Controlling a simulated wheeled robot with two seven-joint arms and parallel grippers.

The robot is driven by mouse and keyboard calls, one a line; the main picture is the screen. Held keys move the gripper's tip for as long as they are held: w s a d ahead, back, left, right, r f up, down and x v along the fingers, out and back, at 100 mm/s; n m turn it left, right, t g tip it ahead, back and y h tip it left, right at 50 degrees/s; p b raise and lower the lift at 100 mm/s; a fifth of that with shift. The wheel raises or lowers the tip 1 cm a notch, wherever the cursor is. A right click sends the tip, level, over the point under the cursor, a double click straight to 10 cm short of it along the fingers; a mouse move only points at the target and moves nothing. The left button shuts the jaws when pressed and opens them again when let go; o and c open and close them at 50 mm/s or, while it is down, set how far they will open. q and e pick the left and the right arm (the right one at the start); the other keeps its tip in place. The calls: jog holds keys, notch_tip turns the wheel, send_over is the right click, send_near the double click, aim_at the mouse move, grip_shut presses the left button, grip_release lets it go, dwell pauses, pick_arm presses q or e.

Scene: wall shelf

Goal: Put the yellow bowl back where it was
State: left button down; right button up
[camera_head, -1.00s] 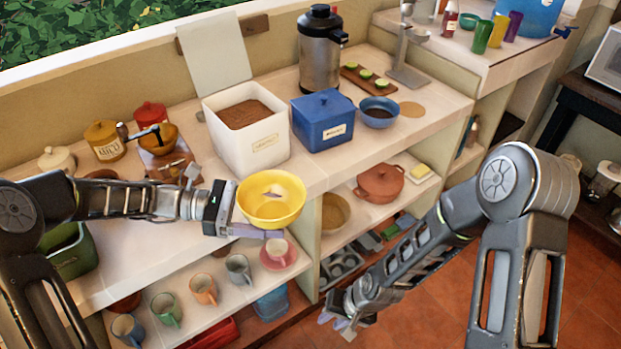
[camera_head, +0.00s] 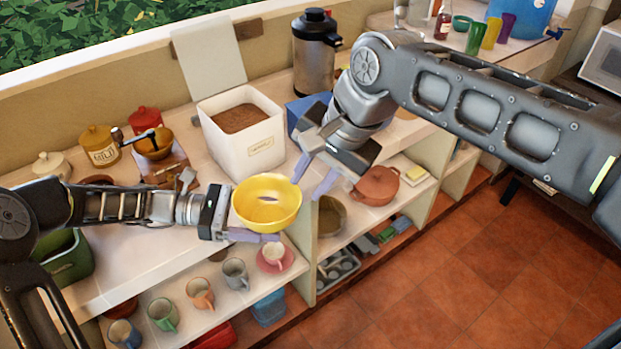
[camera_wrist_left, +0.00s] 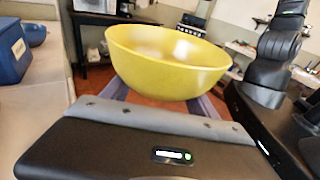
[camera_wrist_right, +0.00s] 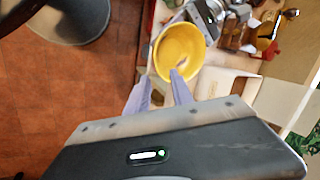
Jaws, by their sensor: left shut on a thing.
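The yellow bowl (camera_head: 267,203) is upright in the head view, held in the air in front of the counter edge. My left gripper (camera_head: 240,236) is shut on it at its left side; in the left wrist view the bowl (camera_wrist_left: 168,62) sits between the fingers (camera_wrist_left: 165,100). My right gripper (camera_head: 313,180) is just right of the bowl with its fingers apart and empty. In the right wrist view the bowl (camera_wrist_right: 179,51) lies just beyond the right fingertips (camera_wrist_right: 160,85); I cannot tell whether one fingertip touches it.
A white bin of brown powder (camera_head: 243,150) stands on the counter behind the bowl. A shelf below holds several mugs (camera_head: 200,293) and a pink saucer with a cup (camera_head: 275,258). An orange pot (camera_head: 377,186) stands on the right shelf. The floor at right is clear.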

aim_at(293, 208)
jog(key=shift+s, duration=0.15)
jog(key=shift+f, duration=0.1)
jog(key=x, duration=1.2)
jog(key=shift+s, duration=0.1)
jog(key=shift+c, duration=0.3)
grip_shut()
dwell(0.9)
pick_arm(q)
jog(key=shift+c, duration=0.7)
grip_release()
